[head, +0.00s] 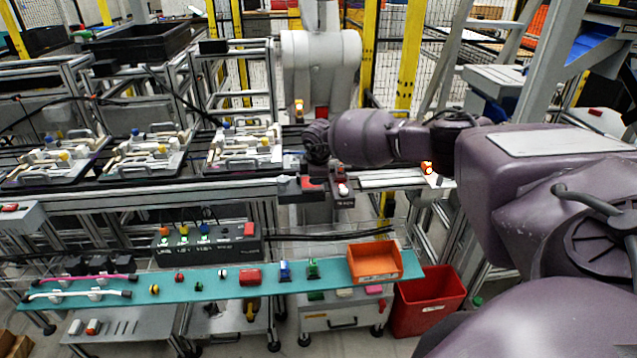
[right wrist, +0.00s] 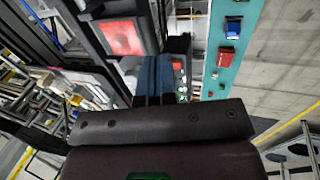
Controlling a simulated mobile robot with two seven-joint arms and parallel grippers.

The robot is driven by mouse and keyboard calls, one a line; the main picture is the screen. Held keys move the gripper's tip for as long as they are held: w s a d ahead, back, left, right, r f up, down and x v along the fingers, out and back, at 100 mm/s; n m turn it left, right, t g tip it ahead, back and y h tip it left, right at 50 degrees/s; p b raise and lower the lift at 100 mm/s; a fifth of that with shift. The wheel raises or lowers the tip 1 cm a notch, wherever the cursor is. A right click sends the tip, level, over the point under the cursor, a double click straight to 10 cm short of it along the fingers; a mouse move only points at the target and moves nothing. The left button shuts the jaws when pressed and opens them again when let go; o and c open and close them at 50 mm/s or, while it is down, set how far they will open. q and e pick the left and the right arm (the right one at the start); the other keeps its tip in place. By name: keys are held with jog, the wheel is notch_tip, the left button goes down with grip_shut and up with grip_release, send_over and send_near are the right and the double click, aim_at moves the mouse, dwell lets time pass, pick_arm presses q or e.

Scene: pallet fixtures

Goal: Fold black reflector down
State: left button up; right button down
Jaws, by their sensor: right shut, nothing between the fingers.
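A small black fixture with a red face (head: 310,183) sits at the front edge of the conveyor, in the middle of the head view. In the right wrist view a black frame around a bright red panel (right wrist: 122,37) stands at the upper left, beside my fingers. I cannot tell for sure which part is the black reflector. My right gripper (head: 308,160) is just above the fixture in the head view, small and dark. In the right wrist view its blue-black fingers (right wrist: 157,66) are together with nothing between them. Contact with the frame cannot be told. My left gripper is not in view.
A teal shelf (head: 215,286) with several small coloured parts and an orange bin (head: 375,262) lies in front. A red bin (head: 428,303) stands on the floor. Pallets with white parts (head: 245,148) line the conveyor at the left. A button box (head: 205,243) sits below it.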

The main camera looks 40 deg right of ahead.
jog(key=s+a+r, duration=0.2)
jog(key=s+a, duration=0.1)
jog(key=s, duration=0.2)
jog(key=shift+s+a+r, duration=0.2)
jog(key=shift+a+r, duration=0.05)
dwell(0.7)
